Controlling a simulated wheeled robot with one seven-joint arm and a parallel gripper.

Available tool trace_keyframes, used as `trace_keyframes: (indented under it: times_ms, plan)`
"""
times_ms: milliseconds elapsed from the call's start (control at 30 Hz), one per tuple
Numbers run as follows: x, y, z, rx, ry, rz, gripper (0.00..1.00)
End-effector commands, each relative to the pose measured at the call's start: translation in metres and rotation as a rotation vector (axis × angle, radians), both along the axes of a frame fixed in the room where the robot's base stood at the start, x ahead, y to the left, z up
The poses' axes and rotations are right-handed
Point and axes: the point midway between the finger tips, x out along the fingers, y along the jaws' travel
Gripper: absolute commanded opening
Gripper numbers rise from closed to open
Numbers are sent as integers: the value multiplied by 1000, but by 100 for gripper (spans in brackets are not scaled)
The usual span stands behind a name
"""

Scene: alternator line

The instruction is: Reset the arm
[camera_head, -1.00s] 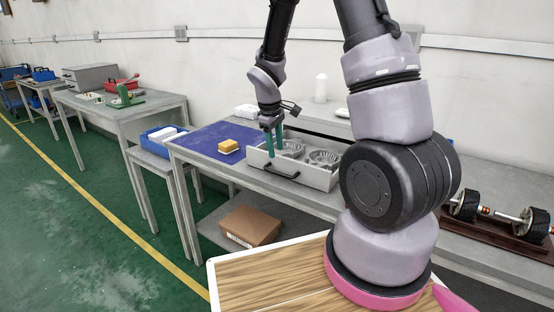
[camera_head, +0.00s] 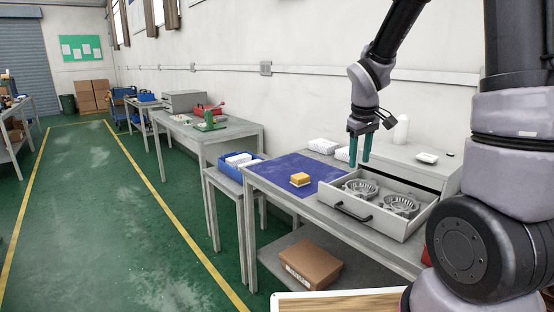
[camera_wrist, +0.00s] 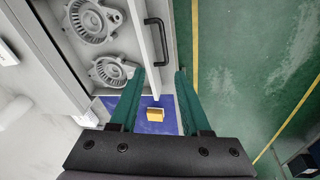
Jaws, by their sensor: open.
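My gripper (camera_head: 361,151) has two green fingers pointing down, held apart with nothing between them. In the wrist view my gripper (camera_wrist: 160,85) is also open and empty. Two round metal alternator housings (camera_head: 401,204) lie in the drawer, and both show in the wrist view (camera_wrist: 113,71).
A yellow block (camera_head: 300,179) lies on a blue mat (camera_head: 275,172) left of the drawer. A blue bin (camera_head: 237,167) stands on a lower table. A cardboard box (camera_head: 309,265) sits on the shelf below. A white bottle (camera_head: 401,131) stands behind. The green floor at left is clear.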

Motion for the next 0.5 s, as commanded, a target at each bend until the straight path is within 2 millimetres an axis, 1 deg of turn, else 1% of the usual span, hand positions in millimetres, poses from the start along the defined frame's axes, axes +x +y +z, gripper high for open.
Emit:
trace_keyframes:
  times_ms: [33, 100, 200, 267, 300, 400, 500]
  plan:
    - [-10, -2, 24, 31, -39, -57, 47]
    - [-25, -5, 50, 76, -79, -137, 47]
    - [-50, -6, 83, 147, -134, -249, 47]
    - [-66, -7, 101, 192, -166, -311, 47]
    - [-76, -7, 112, 223, -187, -351, 47]
    - [-104, -6, 137, 305, -238, -447, 47]
    - [-132, -3, 157, 389, -281, -532, 47]
